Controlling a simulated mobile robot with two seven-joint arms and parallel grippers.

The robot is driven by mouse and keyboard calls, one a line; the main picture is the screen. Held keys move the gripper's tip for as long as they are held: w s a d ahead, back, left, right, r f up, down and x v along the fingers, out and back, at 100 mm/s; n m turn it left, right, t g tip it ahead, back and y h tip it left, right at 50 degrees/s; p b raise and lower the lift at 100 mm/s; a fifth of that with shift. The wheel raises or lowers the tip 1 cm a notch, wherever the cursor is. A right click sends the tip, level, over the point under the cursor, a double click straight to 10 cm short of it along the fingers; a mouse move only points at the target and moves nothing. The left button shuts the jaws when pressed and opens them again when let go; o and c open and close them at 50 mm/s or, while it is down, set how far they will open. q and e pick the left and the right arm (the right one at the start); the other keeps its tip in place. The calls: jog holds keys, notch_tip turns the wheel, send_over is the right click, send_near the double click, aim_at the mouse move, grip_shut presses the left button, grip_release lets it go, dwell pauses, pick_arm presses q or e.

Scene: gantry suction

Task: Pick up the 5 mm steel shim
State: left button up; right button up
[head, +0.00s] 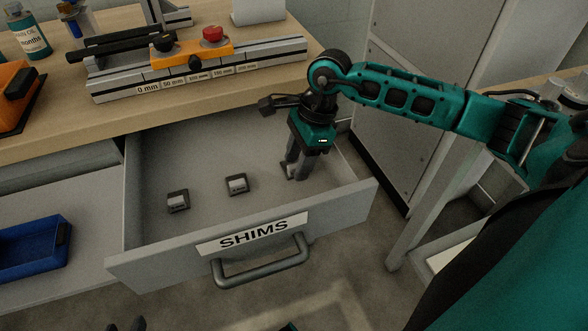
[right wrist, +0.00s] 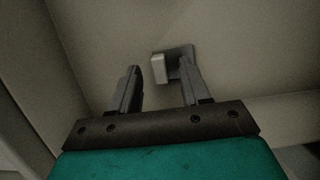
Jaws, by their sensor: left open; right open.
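Two small grey shim blocks in dark holders, a left one (head: 178,201) and a middle one (head: 236,184), sit on the floor of the open drawer (head: 240,246) labelled SHIMS. Their size marks are too small to read. My right gripper (head: 295,174) points down into the drawer's right part, open. A third block (right wrist: 159,69) with its dark holder (right wrist: 181,53) shows in the right wrist view, beside the tip of the right-hand finger; the jaws (right wrist: 160,82) hold nothing. I cannot tell whether finger and holder touch. My left gripper (head: 125,326) barely shows at the bottom edge, open.
The drawer's front panel and handle (head: 262,268) stand in front of my right gripper, with the bench top (head: 60,128) behind. A measuring rail (head: 200,72) with an orange slide lies on the bench. A blue bin (head: 35,250) is at left. The drawer's left floor is free.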

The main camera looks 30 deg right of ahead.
jog(key=shift+a+f, duration=0.15)
jog(key=shift+f, duration=0.3)
jog(key=shift+c, duration=0.5)
grip_shut()
